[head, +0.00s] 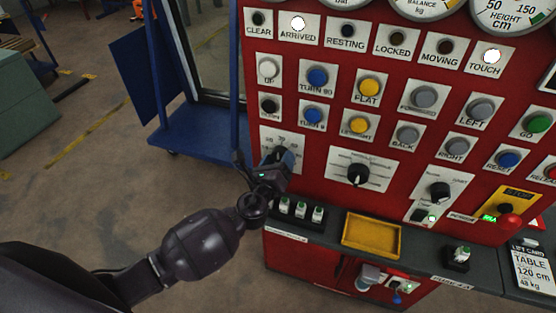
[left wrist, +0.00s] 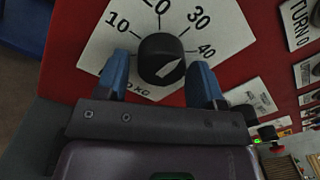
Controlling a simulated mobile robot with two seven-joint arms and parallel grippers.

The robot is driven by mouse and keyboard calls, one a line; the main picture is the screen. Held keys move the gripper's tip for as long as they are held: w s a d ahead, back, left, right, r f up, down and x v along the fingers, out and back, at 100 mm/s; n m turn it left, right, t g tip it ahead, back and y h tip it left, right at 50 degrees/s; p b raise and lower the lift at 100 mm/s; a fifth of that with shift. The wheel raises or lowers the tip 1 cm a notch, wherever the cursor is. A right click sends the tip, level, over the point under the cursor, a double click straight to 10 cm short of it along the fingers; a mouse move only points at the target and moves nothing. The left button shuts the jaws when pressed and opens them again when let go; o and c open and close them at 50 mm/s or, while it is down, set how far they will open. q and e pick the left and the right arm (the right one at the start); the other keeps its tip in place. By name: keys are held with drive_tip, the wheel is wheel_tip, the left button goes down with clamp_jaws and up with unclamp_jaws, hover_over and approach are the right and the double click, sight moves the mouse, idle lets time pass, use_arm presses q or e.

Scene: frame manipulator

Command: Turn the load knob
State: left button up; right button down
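The load knob (left wrist: 160,58) is a round black knob with a pale pointer mark, on a white dial plate (left wrist: 225,35) marked with numbers such as 10, 30 and 40. Its pointer mark slants to the upper right, roughly toward 40. My left gripper (left wrist: 160,80) has its two blue fingers on either side of the knob, with small gaps showing, so it looks open around it. In the head view my left gripper (head: 270,161) is at the lower left of the red panel and mostly hides the knob. My right gripper is not in view.
The red panel (head: 310,145) holds several buttons and lamps. Another black knob (head: 357,174) is to the right. A blue cart (head: 195,135) stands behind at left.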

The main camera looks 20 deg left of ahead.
use_arm(q)
drive_tip(key=shift+o, duration=0.7)
drive_tip(key=s+b, duration=0.1)
drive_tip(key=s, duration=0.9)
drive_tip(key=shift+s+a+f, duration=0.15)
drive_tip(key=shift+s+a, duration=0.25)
